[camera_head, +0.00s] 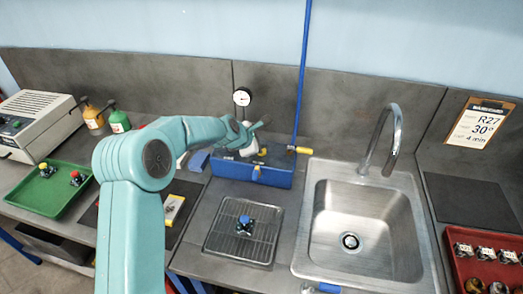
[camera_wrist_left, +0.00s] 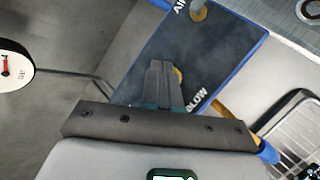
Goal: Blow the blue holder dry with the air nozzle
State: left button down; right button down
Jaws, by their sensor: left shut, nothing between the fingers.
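The blue holder (camera_head: 244,220), a small dark piece with a blue top, stands on the wire drying rack (camera_head: 222,243) left of the sink. A blue air-blow box (camera_head: 228,168) stands behind the rack; its dark top (camera_wrist_left: 222,55) bears the words AIR and BLOW in the left wrist view. A yellow-and-blue fitting (camera_head: 300,150) sticks out at its right end; I cannot tell if this is the nozzle. My left gripper (camera_head: 258,146) is over the box, its fingers (camera_wrist_left: 160,65) shut and empty, partly covering a yellow disc (camera_wrist_left: 179,75). My right gripper is not in view.
A steel sink (camera_head: 320,235) with a tall tap (camera_head: 392,140) lies right of the rack. A gauge (camera_head: 242,97) and a blue upright line (camera_head: 301,75) rise behind the box. A green tray (camera_head: 40,202) stands left, a red tray (camera_head: 462,262) right.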

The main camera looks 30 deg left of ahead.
pick_arm(q)
jog(key=shift+f+b, duration=0.5)
jog(key=shift+f, duration=0.2)
dwell(0.5)
jog(key=shift+r+p, duration=1.05)
jog(key=shift+p, duration=0.1)
notch_tip(320, 180, up, 3)
jog(key=p, duration=0.3)
jog(key=shift+r, duration=0.1)
jog(key=shift+r+b, duration=0.15)
jog(key=shift+b, duration=0.2)
jog(key=shift+w+r, duration=0.1)
jog(key=shift+r, duration=0.65)
